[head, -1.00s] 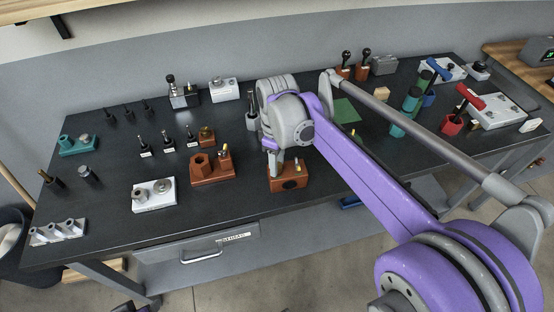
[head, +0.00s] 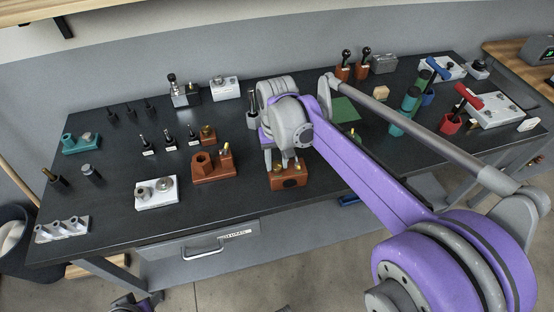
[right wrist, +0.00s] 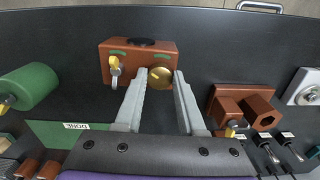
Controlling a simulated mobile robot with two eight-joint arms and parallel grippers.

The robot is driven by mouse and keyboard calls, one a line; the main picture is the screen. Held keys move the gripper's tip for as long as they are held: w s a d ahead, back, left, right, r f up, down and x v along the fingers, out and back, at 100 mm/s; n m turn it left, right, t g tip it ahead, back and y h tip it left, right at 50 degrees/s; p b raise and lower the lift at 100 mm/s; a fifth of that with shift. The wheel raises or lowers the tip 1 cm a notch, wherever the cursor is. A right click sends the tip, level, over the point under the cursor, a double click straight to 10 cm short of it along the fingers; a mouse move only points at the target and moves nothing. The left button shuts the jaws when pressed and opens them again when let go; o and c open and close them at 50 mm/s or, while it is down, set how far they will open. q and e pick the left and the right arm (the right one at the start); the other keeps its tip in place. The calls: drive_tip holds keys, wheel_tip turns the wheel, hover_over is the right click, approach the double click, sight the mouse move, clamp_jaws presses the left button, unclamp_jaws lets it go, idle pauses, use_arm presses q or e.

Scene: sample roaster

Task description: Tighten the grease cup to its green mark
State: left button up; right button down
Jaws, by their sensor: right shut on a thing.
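A brown block (head: 290,180) stands near the front edge of the bench, below my right gripper (head: 284,162). In the right wrist view the block (right wrist: 130,62) has a round brass cap (right wrist: 160,78), which looks like the grease cup, on its right part. Two green marks (right wrist: 118,53) show on the block, one on each side of a black knob (right wrist: 143,42). My right gripper (right wrist: 159,76) has one finger on each side of the brass cap and is shut on it. How the cap is turned relative to a mark is unclear. My left gripper is not in view.
A small yellow-and-metal fitting (right wrist: 115,70) sticks out of the block beside the left finger. A brown block with a hexagonal socket (head: 208,166) and a white plate with knobs (head: 156,192) stand to the left. A green cylinder (right wrist: 28,86) lies across from them.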

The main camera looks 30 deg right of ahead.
sight(277, 164)
drive_tip(key=m, duration=0.5)
drive_tip(key=shift+m, duration=0.4)
drive_tip(key=m, duration=0.5)
drive_tip(key=shift+p, duration=0.3)
drive_tip(key=shift+m, duration=0.3)
drive_tip(key=c, duration=0.5)
unclamp_jaws()
wheel_tip(277, 164, up, 11)
drive_tip(key=shift+p, duration=0.45)
